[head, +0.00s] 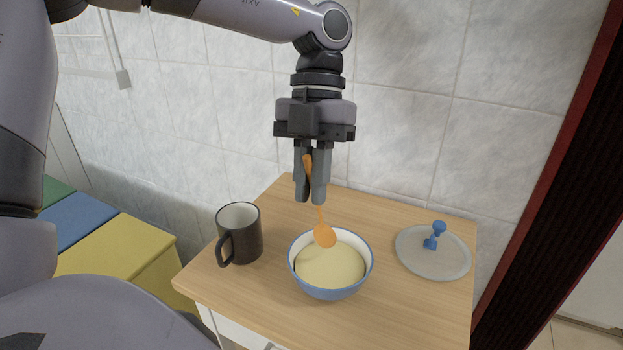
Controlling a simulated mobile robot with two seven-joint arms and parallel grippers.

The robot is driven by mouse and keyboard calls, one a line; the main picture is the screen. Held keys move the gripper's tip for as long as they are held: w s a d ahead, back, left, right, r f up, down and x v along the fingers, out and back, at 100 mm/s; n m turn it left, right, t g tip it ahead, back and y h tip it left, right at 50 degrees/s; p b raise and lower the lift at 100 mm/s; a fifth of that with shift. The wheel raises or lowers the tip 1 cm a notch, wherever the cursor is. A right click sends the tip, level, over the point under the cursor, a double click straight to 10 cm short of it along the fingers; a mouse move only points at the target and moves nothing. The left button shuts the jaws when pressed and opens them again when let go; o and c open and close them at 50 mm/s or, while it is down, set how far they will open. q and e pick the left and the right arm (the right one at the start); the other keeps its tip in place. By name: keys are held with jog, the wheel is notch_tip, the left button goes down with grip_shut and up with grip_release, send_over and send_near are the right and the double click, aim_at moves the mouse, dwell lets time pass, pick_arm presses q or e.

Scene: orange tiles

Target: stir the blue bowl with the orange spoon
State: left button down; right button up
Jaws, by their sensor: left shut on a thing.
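The blue bowl (332,293) stands on the wooden tabletop and holds a pale yellow content. My left gripper (311,198) points down above the bowl's far side and is shut on the orange spoon (325,236). The spoon's handle shows between the fingers, and its head hangs down at the far part of the bowl's opening. I cannot tell whether the head touches the yellow content. My right gripper is not in view.
A dark mug (246,243) with a handle stands left of the bowl. A translucent round plate (449,265) with a small blue object (435,235) on it lies to the right. A tiled wall (400,110) rises behind the wooden tabletop (395,310). Coloured boxes (115,250) stand at the left.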

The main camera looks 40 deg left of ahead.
pick_arm(q)
notch_tip(320, 180, up, 5)
jog(key=p, duration=0.4)
jog(key=shift+r, duration=0.1)
dwell(0.8)
